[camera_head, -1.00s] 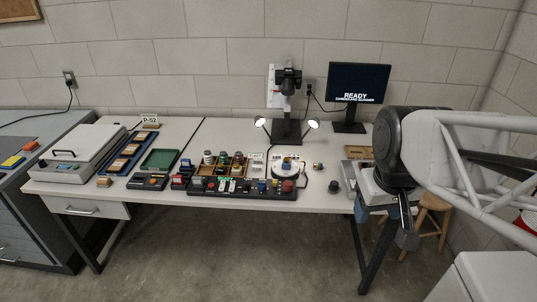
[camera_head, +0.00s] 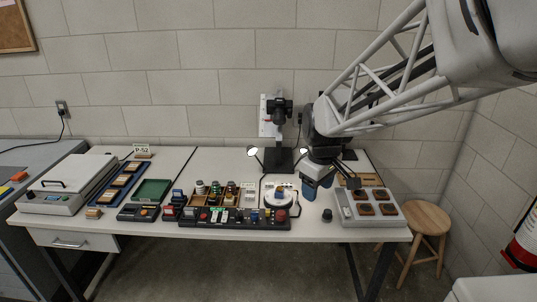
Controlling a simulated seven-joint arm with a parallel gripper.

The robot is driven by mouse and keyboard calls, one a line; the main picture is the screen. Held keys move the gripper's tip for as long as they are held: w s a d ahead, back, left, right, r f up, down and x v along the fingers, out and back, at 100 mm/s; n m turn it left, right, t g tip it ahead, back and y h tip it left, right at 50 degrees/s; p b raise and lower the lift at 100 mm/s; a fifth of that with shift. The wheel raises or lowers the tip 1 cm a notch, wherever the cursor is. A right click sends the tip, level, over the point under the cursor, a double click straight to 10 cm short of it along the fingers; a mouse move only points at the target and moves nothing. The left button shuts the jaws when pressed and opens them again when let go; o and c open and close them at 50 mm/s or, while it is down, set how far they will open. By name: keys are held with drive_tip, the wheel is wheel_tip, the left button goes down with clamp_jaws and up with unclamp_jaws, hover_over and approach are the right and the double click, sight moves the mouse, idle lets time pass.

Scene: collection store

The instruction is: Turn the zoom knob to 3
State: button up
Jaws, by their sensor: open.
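The black control panel (camera_head: 235,218) lies along the front of the table, with several coloured buttons and small knobs. Which of them is the zoom knob is too small to tell. Behind its right end is a round white turntable (camera_head: 269,201) with small coloured pieces on it. A camera (camera_head: 281,108) hangs on an upright stand at the back of the table, between two lit lamps. My gripper (camera_head: 332,187) is above the right part of the table, right of the control panel and apart from it. It is open, with nothing seen between its fingers.
A grey tray (camera_head: 350,220) with several brown blocks stands at the table's right end. A small black cylinder (camera_head: 327,215) is left of it. Wooden stool (camera_head: 424,218) stands right of the table. A green tray (camera_head: 152,191) and white-lidded case (camera_head: 67,172) are at left.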

drive_tip(key=w+a+f+n+g, duration=0.1)
drive_tip(key=w+a+f+n, duration=0.2)
drive_tip(key=w+a+f, duration=0.35)
drive_tip(key=w+a+f+n, duration=0.3)
drive_tip(key=w+f, duration=0.1)
drive_tip(key=w, duration=0.5)
drive_tip(key=n, duration=0.5)
hover_over(254, 213)
drive_tip(key=shift+g, duration=0.4)
drive_tip(key=f, duration=0.8)
drive_tip(key=w+f, duration=0.1)
drive_tip(key=f, duration=0.3)
drive_tip(key=shift+f, duration=0.2)
drive_tip(key=shift+f, duration=0.1)
drive_tip(key=shift+s+f, duration=0.15)
drive_tip(key=shift+f, duration=1.75)
drive_tip(key=shift+s+f, duration=0.1)
drive_tip(key=shift+f, duration=1.8)
drive_tip(key=c, duration=0.9)
drive_tip(key=shift+c, duration=0.2)
